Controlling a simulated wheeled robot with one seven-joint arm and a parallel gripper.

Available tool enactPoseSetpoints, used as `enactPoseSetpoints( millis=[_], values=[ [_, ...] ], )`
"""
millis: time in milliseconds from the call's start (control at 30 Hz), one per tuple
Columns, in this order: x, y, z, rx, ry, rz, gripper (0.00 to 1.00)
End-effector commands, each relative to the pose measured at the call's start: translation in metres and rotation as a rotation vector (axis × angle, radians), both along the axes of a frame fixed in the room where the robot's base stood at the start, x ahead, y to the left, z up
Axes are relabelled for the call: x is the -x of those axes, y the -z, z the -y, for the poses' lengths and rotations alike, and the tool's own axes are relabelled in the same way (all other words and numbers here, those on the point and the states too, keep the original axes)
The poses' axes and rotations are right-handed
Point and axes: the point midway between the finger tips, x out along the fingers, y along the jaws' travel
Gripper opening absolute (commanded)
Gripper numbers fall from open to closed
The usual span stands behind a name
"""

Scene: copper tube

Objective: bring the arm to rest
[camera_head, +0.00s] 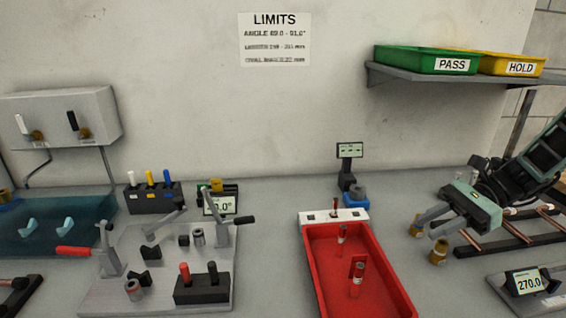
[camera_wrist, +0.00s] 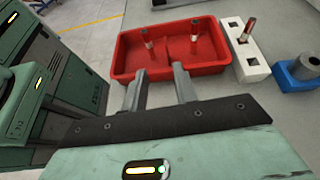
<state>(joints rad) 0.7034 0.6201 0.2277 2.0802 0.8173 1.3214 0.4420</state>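My gripper (camera_head: 427,226) is at the right in the head view, above the bench between the red tray (camera_head: 328,285) and a rack of copper tubes (camera_head: 515,232). Its two fingers are apart with nothing between them. In the wrist view, my gripper (camera_wrist: 161,75) also shows open and empty, with the red tray (camera_wrist: 130,62) beyond the fingertips. My arm reaches in from the right edge. Red-marked tubes (camera_head: 356,278) stand in the tray. Another tube (camera_head: 335,206) is at the white block behind it.
A display reading 270.0 (camera_head: 526,282) is at front right. A blue holder (camera_head: 357,196) sits behind the tray. A fixture plate with levers (camera_head: 120,290) fills the left. A shelf with PASS (camera_head: 425,60) and HOLD (camera_head: 508,65) bins hangs upper right.

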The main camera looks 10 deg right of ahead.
Motion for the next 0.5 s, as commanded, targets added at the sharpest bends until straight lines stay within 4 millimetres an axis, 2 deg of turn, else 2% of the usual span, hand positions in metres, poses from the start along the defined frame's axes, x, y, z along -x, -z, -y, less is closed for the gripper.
enactPoseSetpoints(
  millis=[167, 300, 500],
  values=[
    [0.032, -0.007, -0.074, 0.172, -0.338, 0.146, 0.29],
    [0.074, -0.009, -0.126, 0.327, -0.695, 0.343, 0.29],
    [0.132, -0.012, -0.173, 0.482, -1.205, 0.696, 0.29]
  ],
)
